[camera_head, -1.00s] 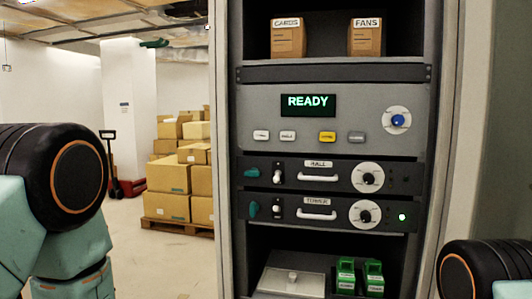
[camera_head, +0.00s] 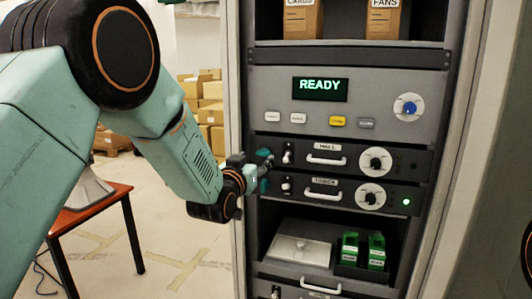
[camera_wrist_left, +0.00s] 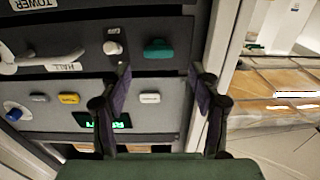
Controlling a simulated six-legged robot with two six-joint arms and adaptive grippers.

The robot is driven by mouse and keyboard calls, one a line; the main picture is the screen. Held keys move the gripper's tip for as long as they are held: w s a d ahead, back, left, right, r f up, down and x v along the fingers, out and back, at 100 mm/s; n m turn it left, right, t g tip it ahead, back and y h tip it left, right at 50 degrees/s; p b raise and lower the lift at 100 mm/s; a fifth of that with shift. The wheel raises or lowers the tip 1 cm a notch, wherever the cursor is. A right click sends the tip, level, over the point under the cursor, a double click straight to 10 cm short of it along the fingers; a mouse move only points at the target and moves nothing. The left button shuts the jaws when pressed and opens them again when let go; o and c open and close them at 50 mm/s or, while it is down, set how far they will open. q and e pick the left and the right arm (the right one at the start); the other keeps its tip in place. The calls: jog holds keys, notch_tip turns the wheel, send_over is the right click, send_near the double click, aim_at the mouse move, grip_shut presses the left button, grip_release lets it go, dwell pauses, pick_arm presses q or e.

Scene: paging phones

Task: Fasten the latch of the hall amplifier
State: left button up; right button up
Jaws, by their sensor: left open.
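The hall amplifier (camera_head: 345,171) is a dark rack panel with a white handle, a white round dial and a HALL label. In the left wrist view its teal latch (camera_wrist_left: 158,48) shows whole and lies sideways. That view is upside down, with the HALL label (camera_wrist_left: 65,67) below the handle. My left gripper (camera_head: 260,166) is open at the left end of the panel and partly covers the latch in the head view. In the wrist view its fingers (camera_wrist_left: 160,78) stand apart, with the latch beyond and between their tips. No contact is visible. My right gripper is out of view.
The tower amplifier (camera_head: 335,205) sits just below, with its green lamp lit. Above is a grey panel with a READY display (camera_head: 320,89) and several buttons. Green blocks (camera_head: 376,251) stand on the shelf below. A red-brown table (camera_head: 95,207) is at the left.

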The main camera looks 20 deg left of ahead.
aim_at(263, 154)
pick_arm(q)
jog(key=w, duration=0.2)
jog(key=w+p, duration=0.1)
jog(key=w, duration=0.2)
jog(key=shift+w+d, duration=0.25)
jog(key=shift+w, duration=0.1)
jog(key=shift+s+a, duration=0.15)
jog(key=shift+a, duration=0.15)
jog(key=shift+d, duration=0.35)
jog(key=c, duration=0.4)
jog(key=shift+a, duration=0.25)
jog(key=c, duration=0.5)
jog(key=shift+d, duration=0.15)
jog(key=shift+c, duration=1.3)
